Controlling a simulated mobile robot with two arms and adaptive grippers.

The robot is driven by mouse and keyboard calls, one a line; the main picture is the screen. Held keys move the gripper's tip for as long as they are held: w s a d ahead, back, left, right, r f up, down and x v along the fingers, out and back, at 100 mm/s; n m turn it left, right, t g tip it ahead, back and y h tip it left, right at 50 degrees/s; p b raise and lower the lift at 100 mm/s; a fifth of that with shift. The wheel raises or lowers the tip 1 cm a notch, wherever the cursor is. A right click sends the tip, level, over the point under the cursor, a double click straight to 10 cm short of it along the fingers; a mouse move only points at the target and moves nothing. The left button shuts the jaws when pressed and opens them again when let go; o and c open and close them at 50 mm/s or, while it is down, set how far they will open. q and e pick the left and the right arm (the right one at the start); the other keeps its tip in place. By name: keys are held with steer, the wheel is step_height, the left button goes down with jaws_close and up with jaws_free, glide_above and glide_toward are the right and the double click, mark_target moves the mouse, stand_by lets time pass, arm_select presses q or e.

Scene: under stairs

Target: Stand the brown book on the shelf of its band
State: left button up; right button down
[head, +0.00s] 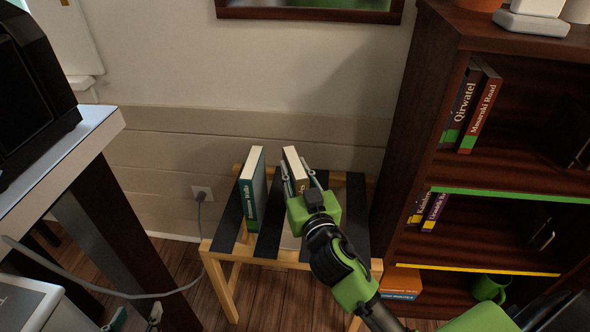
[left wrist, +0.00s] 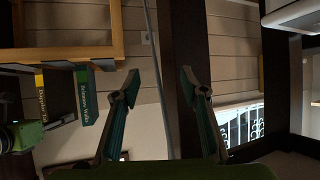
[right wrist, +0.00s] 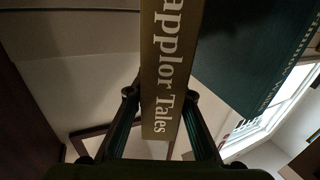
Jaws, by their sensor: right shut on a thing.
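The brown book (head: 296,172) stands over a slatted wooden rack, its pale page edges up. My right gripper (head: 306,180) is shut on it, one finger on each side. In the right wrist view its spine (right wrist: 169,70) reads "…applor Tales". The left wrist view shows its spine (left wrist: 58,97) with a yellow band at the foot. The bookcase has a yellow-edged shelf (head: 475,269) below a green-edged shelf (head: 510,195). Books (head: 430,211) with yellow bands stand at the left of the yellow-edged shelf. My left gripper (left wrist: 160,85) is open and empty, away from the book.
A teal book (head: 252,190) stands on the rack (head: 290,258), left of the brown one. Books (head: 470,110) fill the left of the green-edged shelf. Dark bookends stand further right on both shelves. An orange book and green mug (head: 491,288) are below. A desk (head: 75,155) stands left.

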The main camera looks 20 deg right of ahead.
steer(key=c, duration=1.8)
jaws_free()
steer(key=shift+f, duration=0.1)
